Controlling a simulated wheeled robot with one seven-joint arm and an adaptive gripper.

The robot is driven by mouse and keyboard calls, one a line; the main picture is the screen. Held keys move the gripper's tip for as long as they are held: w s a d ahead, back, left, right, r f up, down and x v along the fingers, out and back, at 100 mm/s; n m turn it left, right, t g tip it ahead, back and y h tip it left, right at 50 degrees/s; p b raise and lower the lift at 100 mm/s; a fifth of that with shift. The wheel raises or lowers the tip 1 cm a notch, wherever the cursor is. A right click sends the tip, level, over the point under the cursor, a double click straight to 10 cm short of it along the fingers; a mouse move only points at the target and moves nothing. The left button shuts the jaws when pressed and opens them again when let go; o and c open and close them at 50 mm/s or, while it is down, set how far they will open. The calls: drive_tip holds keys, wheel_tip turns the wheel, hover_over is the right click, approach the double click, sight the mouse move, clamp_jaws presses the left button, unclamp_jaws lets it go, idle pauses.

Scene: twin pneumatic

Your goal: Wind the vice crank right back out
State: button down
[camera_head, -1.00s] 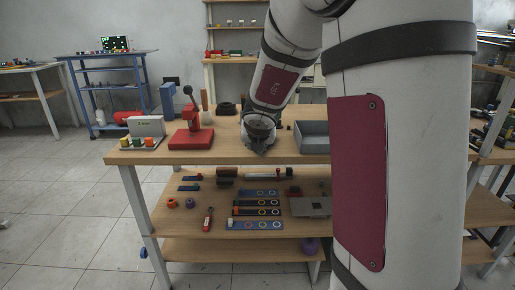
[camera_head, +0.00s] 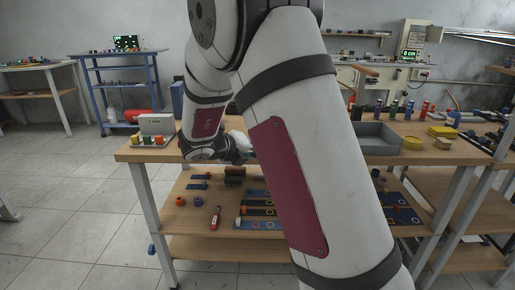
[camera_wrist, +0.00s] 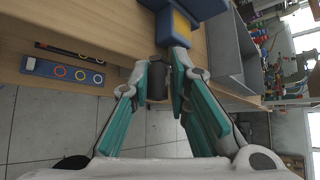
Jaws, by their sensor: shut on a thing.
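My gripper (camera_wrist: 163,78) is at the bench's front edge, below the vice in the picture. Its teal-lined fingers are shut on a dark grey cylinder, which looks like the crank's handle (camera_wrist: 157,88). How the handle joins the vice cannot be made out. In the head view my arm hides the vice, the crank and my fingertips.
A grey open tray (camera_head: 376,146) stands on the bench right of my arm; it also shows in the wrist view (camera_wrist: 228,48). A white box (camera_head: 156,124) stands at the left. A lower shelf (camera_head: 185,218) holds small parts.

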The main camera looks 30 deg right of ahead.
drive_tip(key=f+n+h, duration=0.1)
drive_tip(key=f+h, duration=0.1)
drive_tip(key=shift+a+n+g+h+b, duration=0.15)
drive_tip(key=shift+n+g+h+b, duration=0.15)
drive_tip(key=shift+n+g, duration=0.1)
drive_tip(key=shift+s+f+n+h+b, duration=0.1)
drive_tip(key=shift+f+n+h+b, duration=0.35)
drive_tip(key=shift+n+h, duration=0.45)
drive_tip(key=shift+d, duration=0.2)
drive_tip(key=c, duration=1.6)
unclamp_jaws()
drive_tip(key=shift+r, duration=0.1)
drive_tip(key=v, duration=1.2)
